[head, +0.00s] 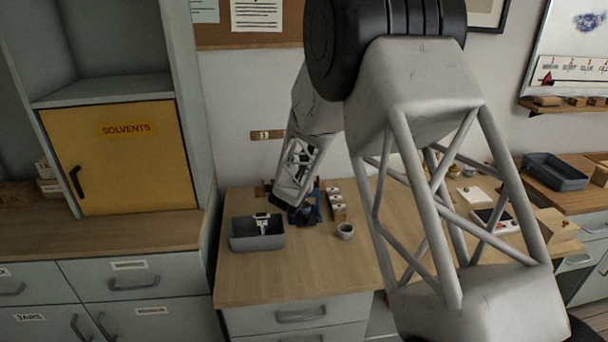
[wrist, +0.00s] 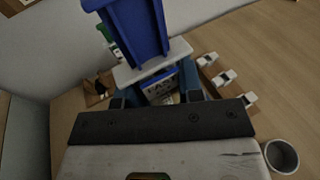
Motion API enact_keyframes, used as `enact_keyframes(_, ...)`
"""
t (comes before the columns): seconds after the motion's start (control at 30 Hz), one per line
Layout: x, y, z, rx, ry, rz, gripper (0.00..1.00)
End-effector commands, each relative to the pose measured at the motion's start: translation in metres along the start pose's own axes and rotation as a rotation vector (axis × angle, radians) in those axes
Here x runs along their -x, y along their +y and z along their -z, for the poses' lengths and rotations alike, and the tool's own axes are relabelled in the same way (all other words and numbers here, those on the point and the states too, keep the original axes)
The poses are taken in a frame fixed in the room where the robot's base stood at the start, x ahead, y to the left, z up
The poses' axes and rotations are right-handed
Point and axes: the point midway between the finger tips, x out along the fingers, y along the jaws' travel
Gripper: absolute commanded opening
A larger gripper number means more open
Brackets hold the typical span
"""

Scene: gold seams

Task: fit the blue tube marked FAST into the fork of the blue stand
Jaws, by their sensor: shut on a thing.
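The word FAST shows on a label on the blue tube (wrist: 161,87), between the fingers of my gripper (wrist: 155,98) in the wrist view. My gripper is shut on the tube. A white crossbar and a bright blue channel-shaped piece (wrist: 137,28) lie just beyond the label; I cannot tell how they join the tube. Duller blue parts flank the label, perhaps the stand. In the head view, my gripper (head: 292,198) is low over the desk's back, by blue parts (head: 317,213) that look like the stand. The fork and its contact with the tube are hidden.
A grey bin (head: 243,243) holding a pale object stands left of the stand. A small cup (head: 345,231) is in front right. A wooden rack (head: 338,211) with white-topped pieces stands close on the right. The desk's front is clear.

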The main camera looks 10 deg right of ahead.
Motion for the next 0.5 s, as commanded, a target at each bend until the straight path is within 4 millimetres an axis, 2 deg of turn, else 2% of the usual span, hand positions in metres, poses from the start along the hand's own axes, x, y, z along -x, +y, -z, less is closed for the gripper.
enact_keyframes(0.27,-0.0001,0.0,-0.0004,0.0,0.0,0.0,0.07)
enact_keyframes(0.3,-0.0001,0.0001,-0.0004,0.0,0.0,0.0,0.4)
enact_keyframes(0.43,-0.0001,0.0001,-0.0004,0.0,0.0,0.0,0.6)
enact_keyframes(0.5,-0.0001,0.0001,-0.0004,0.0,0.0,0.0,0.64)
